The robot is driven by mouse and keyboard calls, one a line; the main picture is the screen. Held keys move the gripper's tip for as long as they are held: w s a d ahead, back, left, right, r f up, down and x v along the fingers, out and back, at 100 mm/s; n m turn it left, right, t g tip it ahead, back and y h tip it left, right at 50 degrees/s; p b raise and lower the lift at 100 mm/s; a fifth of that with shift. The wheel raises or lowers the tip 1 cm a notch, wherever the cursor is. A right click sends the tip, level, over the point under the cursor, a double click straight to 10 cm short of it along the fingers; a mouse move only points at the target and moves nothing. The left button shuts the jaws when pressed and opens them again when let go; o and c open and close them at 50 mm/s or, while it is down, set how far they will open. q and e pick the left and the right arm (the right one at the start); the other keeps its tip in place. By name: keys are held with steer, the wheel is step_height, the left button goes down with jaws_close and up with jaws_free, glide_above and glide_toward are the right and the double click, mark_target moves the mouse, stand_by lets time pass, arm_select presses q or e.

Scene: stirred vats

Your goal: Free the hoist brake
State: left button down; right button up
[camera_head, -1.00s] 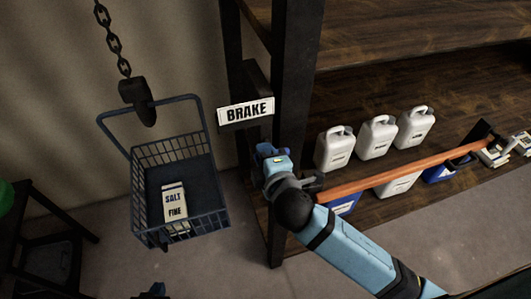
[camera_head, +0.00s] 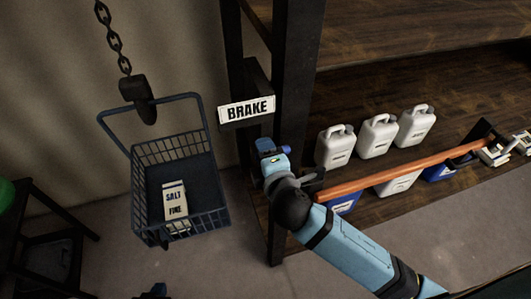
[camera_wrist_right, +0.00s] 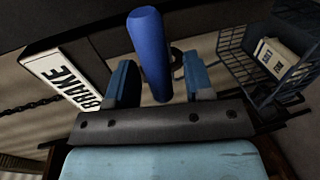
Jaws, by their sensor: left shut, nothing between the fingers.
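The white BRAKE sign (camera_head: 246,109) is on a dark box on the shelf post; it also shows in the right wrist view (camera_wrist_right: 62,76). A blue cylindrical handle (camera_wrist_right: 150,50) stands between the spread fingers of my right gripper (camera_wrist_right: 160,82), with gaps on both sides. In the head view my right gripper (camera_head: 270,147) is just below the sign, and the handle is mostly hidden there. A wire basket (camera_head: 222,215) hangs by its bail at a hook (camera_head: 140,100) on a chain (camera_head: 115,45). It holds a SALT FINE packet (camera_head: 175,203). My left gripper (camera_head: 154,291) barely shows at the bottom edge.
A wooden shelf at the right holds white jugs (camera_head: 376,136) and blue containers behind an orange-brown bar (camera_head: 400,170). The dark shelf post (camera_head: 291,80) stands close to my right arm. A dark stand (camera_head: 50,212) is at far left. Floor is clear beneath the basket.

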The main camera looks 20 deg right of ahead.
steer(key=s+r+b, duration=0.1)
steer(key=s+b, duration=0.1)
steer(key=s, duration=0.5)
steer(key=shift+s+r, duration=0.2)
steer(key=shift+r, duration=0.05)
steer(key=shift+d, duration=0.1)
